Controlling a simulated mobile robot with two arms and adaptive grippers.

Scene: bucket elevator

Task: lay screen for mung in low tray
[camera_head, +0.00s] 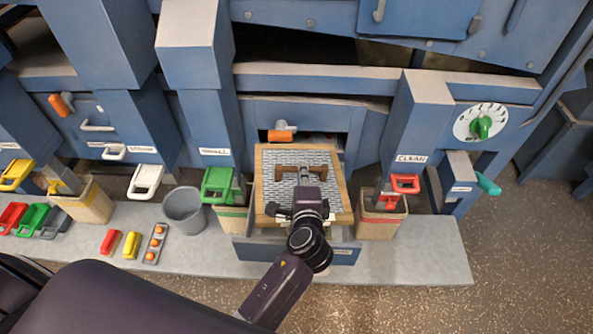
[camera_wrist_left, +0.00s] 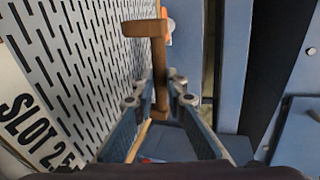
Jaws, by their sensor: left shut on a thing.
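The screen (camera_head: 270,170) is a wooden-framed slotted metal plate with a brown handle (camera_head: 305,171) across its middle. My left gripper (camera_head: 309,196) is shut on this handle. In the left wrist view the handle (camera_wrist_left: 157,60) sits between the fingers, and the slotted plate (camera_wrist_left: 80,50) carries a label reading "SLOT 2.5". The screen is over a blue pulled-out tray (camera_head: 347,254) low on the machine, covering most of it. I cannot tell whether it touches the tray. My right gripper is not in view.
A wooden bin with a green handle (camera_head: 217,182) stands left of the screen, and a bin with a red handle (camera_head: 382,222) stands close to its right. A grey bucket (camera_head: 184,210) and small coloured pieces lie further left. The right end of the grey ledge (camera_head: 440,255) is clear.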

